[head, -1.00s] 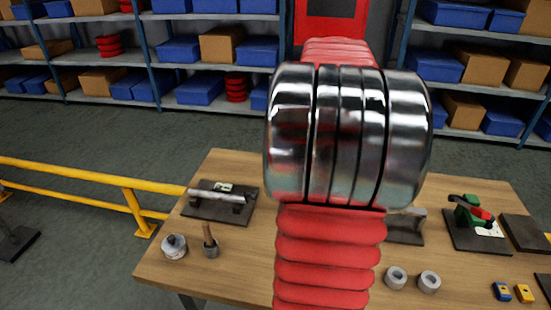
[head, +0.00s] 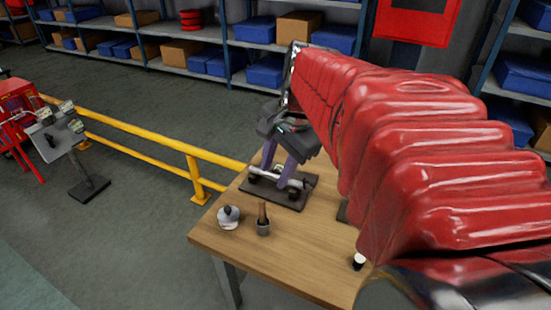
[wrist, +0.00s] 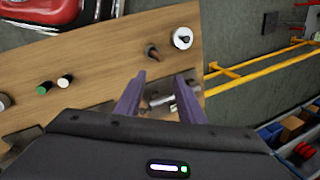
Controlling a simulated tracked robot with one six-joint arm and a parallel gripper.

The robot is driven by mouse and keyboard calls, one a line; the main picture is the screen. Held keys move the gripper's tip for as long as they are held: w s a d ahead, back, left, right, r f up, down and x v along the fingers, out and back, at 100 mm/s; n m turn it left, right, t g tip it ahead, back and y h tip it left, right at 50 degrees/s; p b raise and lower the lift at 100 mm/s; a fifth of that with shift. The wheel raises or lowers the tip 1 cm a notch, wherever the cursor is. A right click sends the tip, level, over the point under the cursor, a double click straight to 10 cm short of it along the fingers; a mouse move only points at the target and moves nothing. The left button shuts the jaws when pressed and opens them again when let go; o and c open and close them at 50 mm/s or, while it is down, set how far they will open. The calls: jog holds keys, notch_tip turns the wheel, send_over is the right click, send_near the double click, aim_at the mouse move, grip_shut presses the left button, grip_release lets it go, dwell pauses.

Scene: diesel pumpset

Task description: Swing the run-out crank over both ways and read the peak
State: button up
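A dark base plate (head: 310,180) on the left part of the wooden table carries a metal shaft (head: 260,173) on supports. I take this for the run-out crank fixture. My gripper (head: 278,179) is above it, pointing down, with two purple fingers spread apart. In the wrist view the gripper (wrist: 161,78) is open, and part of the shaft (wrist: 160,100) shows between and beside the fingers. I cannot tell whether either finger touches it. The gripper body hides much of the fixture, and no dial reading is legible.
On the table (head: 285,270) stand a round metal piece with a knob (head: 228,217), a wooden-handled tool in a holder (head: 263,222) and a small black-and-white cylinder (head: 359,262). A yellow rail (head: 150,145) runs behind. A panel stand (head: 60,135) is far left. My red arm hides the table's right.

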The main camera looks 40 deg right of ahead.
jog(key=s+a+f+n+t, duration=0.1)
jog(key=s+a+n, duration=0.2)
jog(key=a+n, duration=0.5)
jog(key=s+a+f+n+t, duration=0.1)
jog(key=s+a+f+n, duration=0.1)
jog(key=a+n, duration=0.5)
jog(key=shift+s+a+f+n+t+h, duration=0.2)
jog(key=shift+s+a+n+t+h, duration=0.15)
jog(key=shift+s+n, duration=0.5)
jog(key=shift+w, duration=0.1)
jog(key=shift+c, duration=0.5)
